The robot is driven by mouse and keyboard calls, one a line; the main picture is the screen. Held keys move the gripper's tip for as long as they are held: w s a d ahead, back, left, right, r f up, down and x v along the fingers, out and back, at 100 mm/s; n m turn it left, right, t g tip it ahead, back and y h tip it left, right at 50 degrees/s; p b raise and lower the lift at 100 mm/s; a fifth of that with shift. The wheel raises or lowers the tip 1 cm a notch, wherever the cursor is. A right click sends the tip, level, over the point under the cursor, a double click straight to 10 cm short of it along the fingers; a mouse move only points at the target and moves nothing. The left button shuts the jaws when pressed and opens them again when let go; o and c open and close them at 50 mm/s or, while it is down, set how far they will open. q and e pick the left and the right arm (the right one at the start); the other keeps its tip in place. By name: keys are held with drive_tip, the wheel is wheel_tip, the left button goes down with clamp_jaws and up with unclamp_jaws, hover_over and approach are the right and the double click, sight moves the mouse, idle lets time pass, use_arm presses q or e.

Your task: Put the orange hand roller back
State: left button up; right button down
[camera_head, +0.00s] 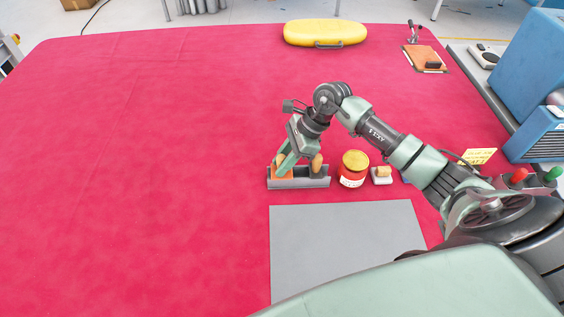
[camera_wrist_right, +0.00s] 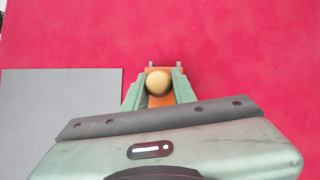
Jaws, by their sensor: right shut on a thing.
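The orange hand roller (camera_head: 283,169) has a rounded wooden knob and an orange body. My right gripper (camera_head: 281,160) is shut on it, with the green fingers on either side of the knob (camera_wrist_right: 158,83) in the right wrist view. In the head view the roller is at the left end of a grey holder (camera_head: 301,184). I cannot tell whether it rests in the holder or hangs just over it; the holder does not show in the right wrist view. A dark roller with a wooden knob (camera_head: 317,163) stands in the holder's right part. My left gripper is not in view.
A red tin with a yellow lid (camera_head: 353,170) and a small white block with a wooden top (camera_head: 382,174) stand right of the holder. A grey mat (camera_head: 345,240) lies in front. A yellow case (camera_head: 325,33) is at the back. The red surface on the left is clear.

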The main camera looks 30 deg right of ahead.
drive_tip(key=shift+f+b, duration=0.15)
drive_tip(key=shift+b, duration=0.15)
idle(0.8)
idle(0.3)
drive_tip(key=c, duration=1.1)
unclamp_jaws()
drive_tip(key=o, duration=0.5)
drive_tip(key=shift+r+p, duration=1.25)
drive_tip(key=shift+r, duration=1.75)
